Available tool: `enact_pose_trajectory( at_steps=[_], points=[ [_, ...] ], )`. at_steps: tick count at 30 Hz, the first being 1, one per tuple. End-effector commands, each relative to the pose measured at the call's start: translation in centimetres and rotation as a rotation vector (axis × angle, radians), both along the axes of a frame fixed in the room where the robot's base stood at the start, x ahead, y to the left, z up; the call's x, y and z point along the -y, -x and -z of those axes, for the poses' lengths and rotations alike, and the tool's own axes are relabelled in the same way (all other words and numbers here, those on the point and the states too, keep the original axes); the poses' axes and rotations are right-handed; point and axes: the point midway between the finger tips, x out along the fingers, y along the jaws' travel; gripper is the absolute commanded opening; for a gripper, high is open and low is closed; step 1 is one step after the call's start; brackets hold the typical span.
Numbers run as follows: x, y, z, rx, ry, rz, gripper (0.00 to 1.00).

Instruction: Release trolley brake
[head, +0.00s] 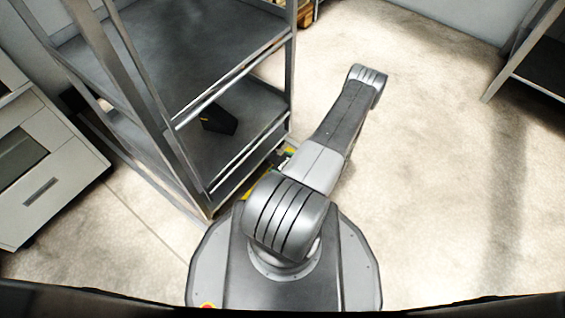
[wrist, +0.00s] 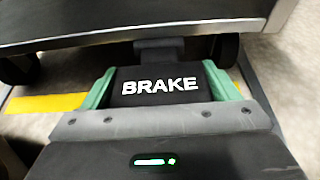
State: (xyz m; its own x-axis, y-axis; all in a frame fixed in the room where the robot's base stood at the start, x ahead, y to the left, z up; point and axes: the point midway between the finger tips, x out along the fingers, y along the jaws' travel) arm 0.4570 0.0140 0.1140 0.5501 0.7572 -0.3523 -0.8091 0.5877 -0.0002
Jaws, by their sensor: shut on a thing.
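The trolley is a grey metal shelf rack (head: 225,58) left of my arm in the head view. In the wrist view its lower edge (wrist: 120,38) crosses the top, with dark wheels (wrist: 18,68) below it. A black brake pedal (wrist: 158,86) with white letters "BRAKE" sticks out under this edge. My gripper (wrist: 160,82) has green finger pads on the left and right sides of the pedal and is shut on it. The pedal's tilt cannot be told. In the head view my arm mostly hides the gripper and the pedal.
A black object (head: 218,122) sits on the trolley's lower shelf. A light cabinet (head: 45,160) stands at the left and a dark shelf unit (head: 545,65) at the upper right. Yellow floor marking (wrist: 45,103) runs under the trolley. The floor to the right is clear.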

Motion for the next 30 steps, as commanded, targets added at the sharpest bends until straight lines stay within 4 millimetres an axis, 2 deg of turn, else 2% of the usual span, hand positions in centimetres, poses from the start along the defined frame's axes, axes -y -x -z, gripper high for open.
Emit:
enact_pose_trajectory(
  at_steps=[3,12,29,30],
  points=[
    [-0.13,-0.03,-0.83,-0.048,0.064,-0.002,0.41],
    [-0.32,-0.13,-1.4,-0.128,0.174,-0.002,0.41],
    [-0.34,-0.25,-1.51,-0.147,0.202,0.001,0.41],
    [-0.34,-0.25,-1.52,-0.147,0.202,0.001,0.86]
  ],
)
